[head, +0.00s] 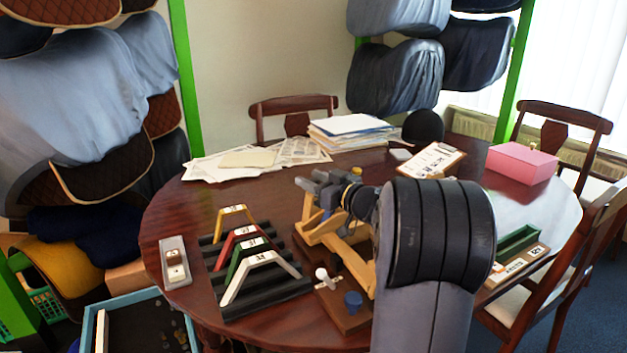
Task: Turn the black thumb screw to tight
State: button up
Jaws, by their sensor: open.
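A light wooden fixture (318,234) stands on a dark base board on the round table, right of centre. My gripper (308,186) is at the upper part of this fixture, with its grey fingers pointing left; it is open. I cannot make out the black thumb screw; my gripper and arm cover much of the fixture. A white knob (322,275) and a blue cup-shaped part (353,298) show on the front of the base board. Whether my gripper touches the fixture is too small to tell.
Several coloured numbered gauges stand on a black rack (283,300) to the left. A grey switch plate (175,262) lies at the left edge. Papers (350,128), a clipboard (428,163) and a pink box (521,163) are farther back. A green tray (517,245) lies right of my arm.

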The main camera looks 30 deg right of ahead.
jog(key=c, duration=0.9)
jog(key=shift+f, duration=0.1)
